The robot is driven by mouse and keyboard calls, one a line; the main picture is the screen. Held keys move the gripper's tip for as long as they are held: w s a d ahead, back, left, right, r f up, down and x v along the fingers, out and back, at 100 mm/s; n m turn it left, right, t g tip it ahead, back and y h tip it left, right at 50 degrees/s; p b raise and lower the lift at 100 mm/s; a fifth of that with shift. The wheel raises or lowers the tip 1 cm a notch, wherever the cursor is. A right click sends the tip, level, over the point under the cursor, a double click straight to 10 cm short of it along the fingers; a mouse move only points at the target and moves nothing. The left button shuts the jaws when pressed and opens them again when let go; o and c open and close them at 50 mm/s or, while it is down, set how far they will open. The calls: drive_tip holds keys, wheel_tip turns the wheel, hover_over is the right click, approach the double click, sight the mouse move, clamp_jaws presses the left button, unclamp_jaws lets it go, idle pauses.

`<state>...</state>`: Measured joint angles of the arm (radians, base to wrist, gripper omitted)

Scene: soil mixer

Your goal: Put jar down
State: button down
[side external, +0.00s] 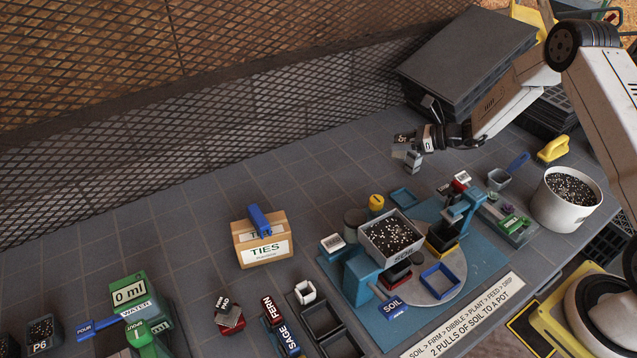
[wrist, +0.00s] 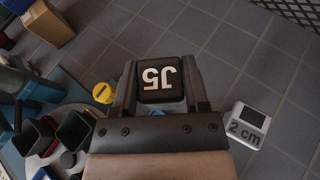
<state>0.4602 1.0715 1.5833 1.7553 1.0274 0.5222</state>
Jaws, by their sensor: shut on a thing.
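In the side external view my gripper (side external: 413,152) is low over the grey tiled bench, beyond the mixing station. The jar is small and mostly hidden by the fingers there. I cannot tell whether its base touches the bench.
A small white box marked "2 cm" (wrist: 246,122) shows right of the jar. Left are a yellow-topped item (side external: 376,202) and the soil hopper (side external: 392,236). A stack of dark trays (side external: 470,60) stands behind my arm. Bench to the left of my gripper is clear.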

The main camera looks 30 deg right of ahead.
drive_tip(key=s+d+m+t+h, duration=0.3)
drive_tip(key=s+d+m+h, duration=0.55)
drive_tip(key=s+d, duration=0.75)
drive_tip(key=shift+n, duration=0.35)
drive_tip(key=shift+w+d+f, duration=1.15)
drive_tip(key=shift+w+f, duration=0.35)
drive_tip(key=shift+w, duration=0.7)
drive_tip(key=shift+w+d+f, duration=1.15)
drive_tip(key=shift+w+f, duration=0.35)
drive_tip(key=shift+w, duration=0.7)
drive_tip(key=shift+w+d+f, duration=1.15)
drive_tip(key=shift+w+f, duration=0.35)
drive_tip(key=shift+w, duration=0.7)
drive_tip(key=shift+f, duration=0.1)
drive_tip(key=shift+w+d+f, duration=0.1)
drive_tip(key=shift+w+f, duration=0.05)
drive_tip(key=shift+f, duration=1.5)
